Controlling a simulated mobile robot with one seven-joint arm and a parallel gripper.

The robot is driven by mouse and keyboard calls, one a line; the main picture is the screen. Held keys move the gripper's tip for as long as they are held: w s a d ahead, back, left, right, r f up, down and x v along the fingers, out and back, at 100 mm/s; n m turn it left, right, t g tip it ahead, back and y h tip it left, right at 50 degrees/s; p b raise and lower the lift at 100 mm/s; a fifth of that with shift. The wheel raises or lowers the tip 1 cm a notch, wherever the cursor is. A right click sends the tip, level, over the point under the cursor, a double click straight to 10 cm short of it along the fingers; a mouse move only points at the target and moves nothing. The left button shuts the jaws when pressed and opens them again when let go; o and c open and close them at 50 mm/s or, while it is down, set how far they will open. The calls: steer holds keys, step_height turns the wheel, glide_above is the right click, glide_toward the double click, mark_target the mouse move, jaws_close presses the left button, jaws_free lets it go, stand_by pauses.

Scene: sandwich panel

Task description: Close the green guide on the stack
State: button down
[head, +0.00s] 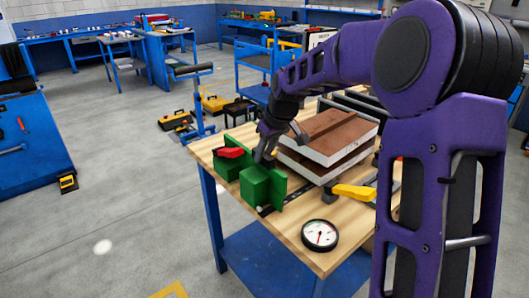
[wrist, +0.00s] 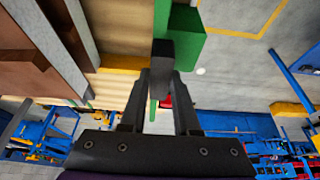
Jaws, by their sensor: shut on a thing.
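The green guide (head: 256,186) is an upright plate with a block behind it, at the front left of the wooden table (head: 300,255). It also shows at the top of the wrist view (wrist: 187,32). My gripper (head: 263,156) is at the guide's upper edge; in the wrist view (wrist: 162,68) its fingers come together on the guide. The fingers hide part of the grip. The stack (head: 330,135), brown-topped panels with pale edges, lies to the right of the guide. It fills the left of the wrist view (wrist: 35,60), with bare wood between it and the guide.
A red handle (head: 230,152) sits on another green block at the table's left corner. A yellow handle (head: 354,192) lies at the stack's front right. A round dial gauge (head: 320,234) rests near the table's front edge. Open floor (head: 110,200) lies to the left.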

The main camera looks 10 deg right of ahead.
steer(key=shift+w+d+r, duration=0.15)
steer(key=shift+w+d, duration=0.05)
steer(key=shift+d, duration=0.15)
steer(key=w+d+p, duration=0.3)
steer(key=w+d, duration=0.1)
steer(key=d, duration=0.2)
steer(key=shift+w+d, duration=0.2)
steer(key=shift+d, duration=0.05)
steer(key=c, duration=0.6)
jaws_free()
steer(key=shift+c, duration=0.2)
